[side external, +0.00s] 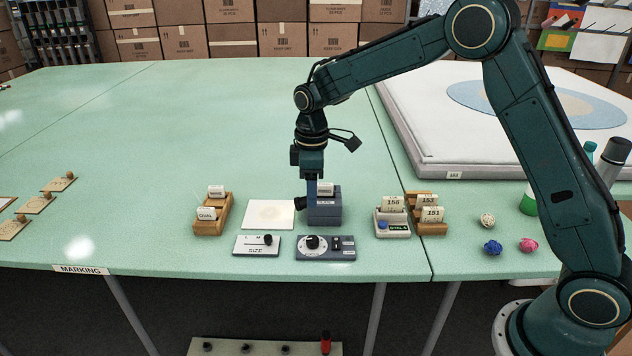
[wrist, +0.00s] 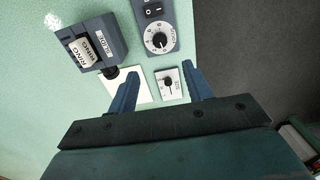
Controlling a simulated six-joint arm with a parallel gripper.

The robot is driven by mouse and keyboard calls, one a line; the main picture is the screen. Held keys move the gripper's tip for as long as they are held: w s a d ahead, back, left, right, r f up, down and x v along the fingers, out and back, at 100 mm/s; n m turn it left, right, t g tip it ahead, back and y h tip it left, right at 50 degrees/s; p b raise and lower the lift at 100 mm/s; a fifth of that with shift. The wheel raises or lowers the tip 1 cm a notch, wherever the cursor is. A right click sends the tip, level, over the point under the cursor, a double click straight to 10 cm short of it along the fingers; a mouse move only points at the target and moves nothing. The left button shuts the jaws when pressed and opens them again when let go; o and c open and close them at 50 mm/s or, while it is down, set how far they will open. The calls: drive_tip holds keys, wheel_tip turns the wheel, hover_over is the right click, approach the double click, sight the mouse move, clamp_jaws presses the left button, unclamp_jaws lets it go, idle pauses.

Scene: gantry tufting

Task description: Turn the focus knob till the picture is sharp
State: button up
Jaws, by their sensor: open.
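The focus knob (side external: 312,242) is a black knob on a white dial, on a dark grey box (side external: 342,253) with a switch beside it. In the wrist view the knob (wrist: 158,40) shows below the switch, just beyond my fingertips and untouched. My gripper (side external: 311,203) points down in front of the slide projector (side external: 332,211), above the table. In the wrist view my gripper (wrist: 162,71) is open with nothing between its fingers. The projector (wrist: 115,52) holds a slide marked RING. The white card (side external: 262,214) by its lens looks nearly blank; sharpness cannot be told.
A SIZE slider panel (side external: 257,251) lies left of the knob box. A wooden slide rack (side external: 211,226) stands at left. Yarn balls (side external: 492,247) lie further right. The left tabletop is mostly clear.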

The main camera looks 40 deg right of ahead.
sight(312, 238)
drive_tip(key=shift+f, duration=0.1)
wheel_tip(312, 238, down, 14)
drive_tip(key=shift+r, duration=0.15)
idle(0.8)
drive_tip(key=shift+c, duration=0.2)
drive_tip(key=c, duration=0.9)
